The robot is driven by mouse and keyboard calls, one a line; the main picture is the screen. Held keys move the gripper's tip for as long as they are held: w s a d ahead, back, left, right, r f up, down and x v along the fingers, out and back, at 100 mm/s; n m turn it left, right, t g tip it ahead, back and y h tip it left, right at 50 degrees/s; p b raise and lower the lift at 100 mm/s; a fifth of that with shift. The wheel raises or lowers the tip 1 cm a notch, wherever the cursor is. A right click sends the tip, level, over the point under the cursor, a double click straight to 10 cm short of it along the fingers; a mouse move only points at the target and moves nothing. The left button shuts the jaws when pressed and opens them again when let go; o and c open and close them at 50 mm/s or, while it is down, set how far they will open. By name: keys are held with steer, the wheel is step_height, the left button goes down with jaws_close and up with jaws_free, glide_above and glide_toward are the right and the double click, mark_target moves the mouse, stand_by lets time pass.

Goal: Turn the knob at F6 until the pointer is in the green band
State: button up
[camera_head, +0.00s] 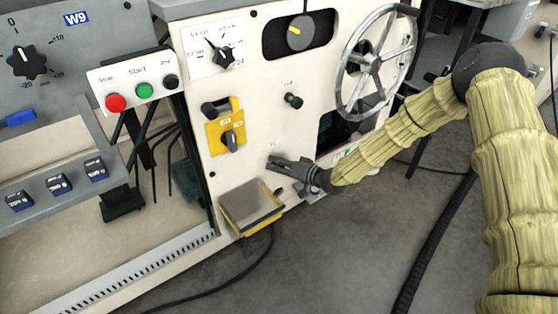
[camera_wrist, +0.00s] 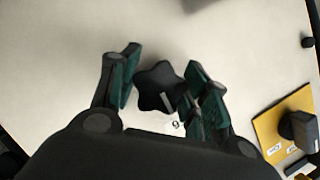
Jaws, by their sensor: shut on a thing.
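In the wrist view a black lobed knob (camera_wrist: 160,86) with a pale line on it sits on the cream panel, between the two green-padded fingers of my gripper (camera_wrist: 163,88). My gripper is shut on this knob; the right pads are close against it. A small white label (camera_wrist: 176,126) with one character lies just below the knob, partly hidden by my gripper. In the head view my gripper (camera_head: 279,164) is at the lower part of the cream panel and hides the knob. I cannot make out a pointer in a green band in either view.
A yellow switch plate (camera_head: 228,133) is left of my gripper and shows in the wrist view (camera_wrist: 270,128). A small black knob (camera_head: 293,101) and a large handwheel (camera_head: 375,62) are above. A yellow-edged box (camera_head: 268,221) juts out below. A red and green button box (camera_head: 130,90) is at left.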

steer(key=m+y, duration=0.2)
steer(key=m, duration=0.1)
steer(key=shift+s+p, duration=0.1)
steer(key=shift+p, duration=0.2)
steer(key=shift+m+y, duration=0.5)
steer(key=shift+m, duration=0.8)
steer(key=o, duration=1)
steer(key=shift+o, duration=0.2)
steer(key=v, duration=1.1)
steer(key=shift+s+d, duration=0.15)
steer(key=shift+d, duration=0.25)
